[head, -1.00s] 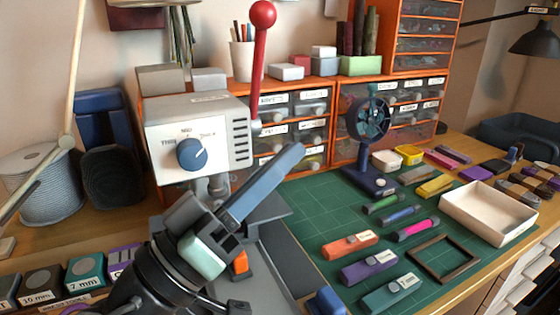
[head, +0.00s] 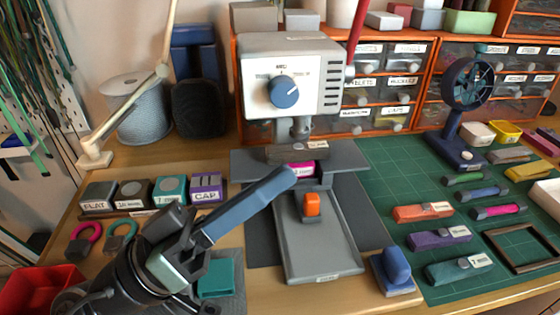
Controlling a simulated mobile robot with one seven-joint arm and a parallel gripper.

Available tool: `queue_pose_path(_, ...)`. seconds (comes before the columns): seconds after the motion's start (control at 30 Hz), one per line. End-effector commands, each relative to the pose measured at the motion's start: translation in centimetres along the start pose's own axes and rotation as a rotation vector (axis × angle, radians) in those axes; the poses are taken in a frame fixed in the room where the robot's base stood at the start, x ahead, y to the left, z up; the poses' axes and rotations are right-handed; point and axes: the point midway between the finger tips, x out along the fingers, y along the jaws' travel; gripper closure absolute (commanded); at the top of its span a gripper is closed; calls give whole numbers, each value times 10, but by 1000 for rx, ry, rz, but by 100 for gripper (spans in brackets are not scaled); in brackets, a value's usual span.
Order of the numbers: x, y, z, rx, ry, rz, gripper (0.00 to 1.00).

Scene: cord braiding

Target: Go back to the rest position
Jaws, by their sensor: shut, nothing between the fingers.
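My gripper (head: 288,176) shows in the head view at the lower middle, its long blue-grey fingers together and pointing up and to the right. Nothing shows between them. The fingertips appear just in front of the press (head: 292,85), a white-grey machine with a dial, near the pink piece (head: 300,169) under its head. I cannot tell whether they touch anything. My wrist and arm fill the lower left and hide part of the bench.
A grey slide (head: 322,250) with an orange block (head: 312,204) lies right of my gripper. A blue-handled stamp (head: 396,268) stands beside it. Labelled blocks (head: 132,193), a cord spool (head: 137,108) and a red bin (head: 38,291) are left. The green mat (head: 395,170) holds several small tools.

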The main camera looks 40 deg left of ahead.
Motion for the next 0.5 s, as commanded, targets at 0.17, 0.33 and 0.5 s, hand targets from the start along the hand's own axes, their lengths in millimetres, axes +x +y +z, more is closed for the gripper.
queue_pose_path(0.17, 0, 0, 0, 0, 0, 0, 100)
queue_pose_path(0.33, 0, 0, 0, -1, 0, 0, 100)
queue_pose_path(0.5, 4, 0, 1, 1, -5, -2, 100)
